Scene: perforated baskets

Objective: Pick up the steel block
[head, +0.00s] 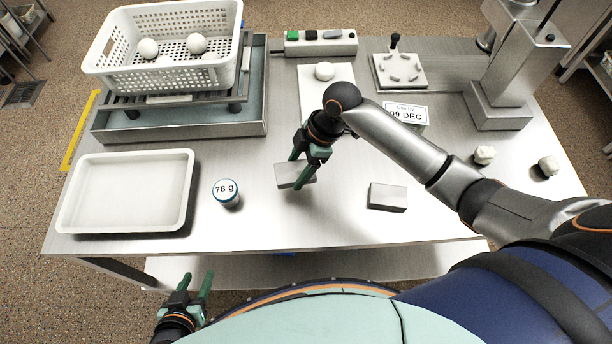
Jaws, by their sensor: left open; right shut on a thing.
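A grey metal-looking block (288,174) is between the fingers of my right gripper (304,172), which is shut on it. A dark shadow lies just below; I cannot tell surely how far the block is off the table. A second, similar grey block (388,197) lies on the steel table (335,226) to the right; the view does not show which of the two is heavier or of what material. My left gripper (194,288) is open and empty, in front of the table's front edge at the lower left.
A white tray (73,220) and a jar marked 78 g (226,194) stand to the left. A white perforated basket (105,84) with white balls sits on a rack behind. A date label (405,112), two whitish lumps (484,155) and a column stand right. The front middle is clear.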

